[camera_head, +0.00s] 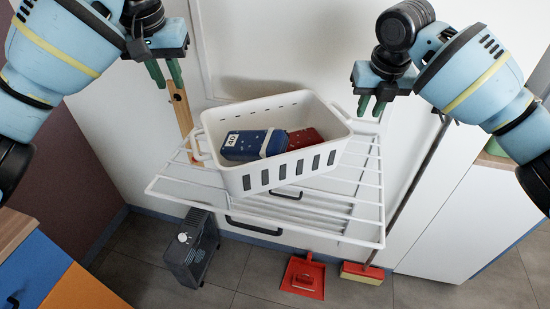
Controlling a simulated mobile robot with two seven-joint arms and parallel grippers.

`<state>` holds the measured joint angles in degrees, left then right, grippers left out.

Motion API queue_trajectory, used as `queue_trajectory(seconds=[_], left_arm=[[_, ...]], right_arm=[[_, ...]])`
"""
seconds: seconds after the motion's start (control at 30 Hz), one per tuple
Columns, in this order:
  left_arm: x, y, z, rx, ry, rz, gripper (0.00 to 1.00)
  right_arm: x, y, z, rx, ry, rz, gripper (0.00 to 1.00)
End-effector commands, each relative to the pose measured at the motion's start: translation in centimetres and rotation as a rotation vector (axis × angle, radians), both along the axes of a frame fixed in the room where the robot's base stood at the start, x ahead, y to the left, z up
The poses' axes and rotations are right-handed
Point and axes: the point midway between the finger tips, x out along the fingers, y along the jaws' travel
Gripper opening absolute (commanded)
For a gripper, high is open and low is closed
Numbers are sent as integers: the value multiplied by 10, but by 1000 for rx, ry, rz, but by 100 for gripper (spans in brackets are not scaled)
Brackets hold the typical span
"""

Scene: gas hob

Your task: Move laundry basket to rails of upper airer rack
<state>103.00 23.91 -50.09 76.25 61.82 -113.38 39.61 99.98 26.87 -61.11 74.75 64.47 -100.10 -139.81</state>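The white laundry basket (285,170) sits on the white wire rails of the airer rack (345,222), turned at an angle to them. It holds a folded blue item (242,146) with a white band and a dark red item (305,138). Loop handles stick out at its left and right ends. My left gripper (166,74) is open and empty, above and left of the left handle. My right gripper (371,108) is open and empty, just above the right handle in the picture; I cannot tell whether it touches.
A wooden post (181,115) stands behind the rack's left side. Below are a dark heater-like box (190,250), a red dustpan (303,276) and a red broom head (362,273). A white cabinet (455,215) stands at right, a blue and orange unit at lower left.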

Motion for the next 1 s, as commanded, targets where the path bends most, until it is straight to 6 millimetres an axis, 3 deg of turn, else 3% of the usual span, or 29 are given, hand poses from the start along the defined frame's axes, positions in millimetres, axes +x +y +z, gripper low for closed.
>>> queue_trajectory(seconds=[0.2, 0.4, 0.6, 1.0], left_arm=[[0, 0, 0, 0, 0, 0, 22], [0, 0, 0, 0, 0, 0, 22], [0, 0, 0, 0, 0, 0, 22], [0, 0, 0, 0, 0, 0, 22]], right_arm=[[-11, 0, 45, 0, -3, 2, 22], [-19, 1, 72, 0, -1, 1, 22], [-22, 0, 83, 0, 0, 1, 22], [-22, 0, 83, 0, 0, 1, 22]])
